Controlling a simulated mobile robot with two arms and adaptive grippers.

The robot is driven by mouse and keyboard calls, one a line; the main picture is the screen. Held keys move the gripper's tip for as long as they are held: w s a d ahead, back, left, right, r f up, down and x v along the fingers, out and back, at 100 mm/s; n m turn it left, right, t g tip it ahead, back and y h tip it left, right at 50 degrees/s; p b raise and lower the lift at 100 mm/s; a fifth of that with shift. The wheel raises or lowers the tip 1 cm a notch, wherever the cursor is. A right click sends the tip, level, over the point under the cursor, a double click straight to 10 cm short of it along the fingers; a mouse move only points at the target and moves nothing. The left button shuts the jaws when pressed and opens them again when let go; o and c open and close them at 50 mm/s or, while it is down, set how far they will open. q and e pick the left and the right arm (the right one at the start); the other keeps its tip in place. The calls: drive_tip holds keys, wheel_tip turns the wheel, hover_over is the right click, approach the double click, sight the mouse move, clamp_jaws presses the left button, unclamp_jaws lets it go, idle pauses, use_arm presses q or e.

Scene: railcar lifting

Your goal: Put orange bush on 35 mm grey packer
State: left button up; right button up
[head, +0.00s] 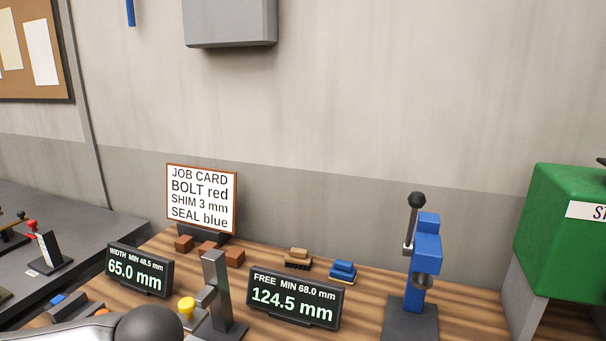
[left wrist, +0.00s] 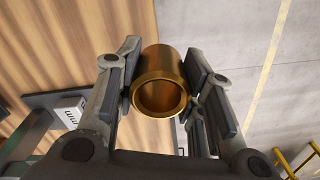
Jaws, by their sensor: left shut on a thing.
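An orange-bronze bush (left wrist: 161,62), a short hollow ring, is in the left wrist view between the fingers of my left gripper (left wrist: 160,75). The gripper is shut on its sides, and the open end of the bush faces the camera. My left gripper cannot be made out in the head view. My right gripper is in neither view. I cannot make out a grey packer marked 35 mm in either view.
A wooden bench (head: 365,290) holds a width display (head: 139,269) reading 65.0 mm, a free display (head: 294,298) reading 124.5 mm, a job card (head: 201,199), a blue press (head: 425,245) and two brushes. A green box (head: 560,230) stands at right.

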use_arm(q)
drive_tip(key=m, duration=0.3)
drive_tip(key=a+m, duration=0.1)
drive_tip(key=m, duration=0.1)
drive_tip(key=shift+w, duration=0.4)
drive_tip(key=m, duration=0.5)
drive_tip(key=shift+w+a+f, duration=0.1)
drive_tip(key=shift+w+a, duration=0.25)
